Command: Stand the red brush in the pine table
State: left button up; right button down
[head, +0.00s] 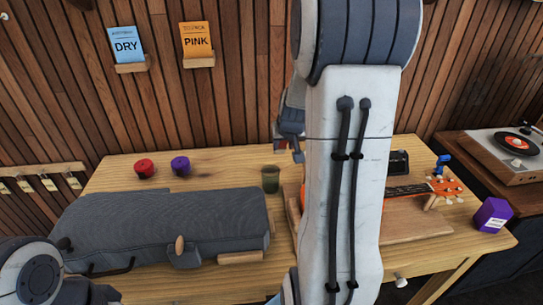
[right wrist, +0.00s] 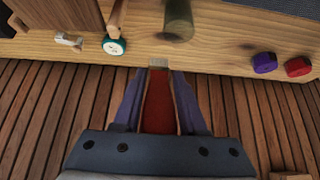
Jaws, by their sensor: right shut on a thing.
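My right gripper (head: 290,138) is raised over the far side of the pine table (head: 225,165), partly hidden by my own arm. In the right wrist view my right gripper (right wrist: 158,88) is shut on the red brush (right wrist: 160,108), a red strip with a pale tip pointing toward the table edge. In the head view a small red part of the brush (head: 279,146) shows by the fingers. A dark green cup (head: 270,179) stands on the table below the gripper; it also shows in the right wrist view (right wrist: 178,18). My left gripper is out of view.
A red tin (head: 145,168) and a purple tin (head: 181,166) stand at the back left. A grey case (head: 165,228) fills the front left. An orange ukulele (head: 440,187) lies on a wooden board at right. A purple box (head: 492,215) stands at the right edge.

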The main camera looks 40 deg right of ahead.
jog(key=w+f, duration=0.1)
jog(key=w+a+f+p, duration=0.1)
jog(key=f, duration=0.1)
jog(key=w+f, duration=0.1)
jog(key=f, duration=0.1)
jog(key=shift+w+a+f, duration=0.1)
jog(key=shift+w+a, duration=0.1)
jog(key=shift+a, duration=0.2)
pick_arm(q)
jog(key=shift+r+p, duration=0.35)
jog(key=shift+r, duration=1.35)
pick_arm(e)
jog(key=shift+f, duration=0.5)
jog(key=shift+f+b, duration=0.3)
jog(key=shift+c, duration=2.3)
grip_release()
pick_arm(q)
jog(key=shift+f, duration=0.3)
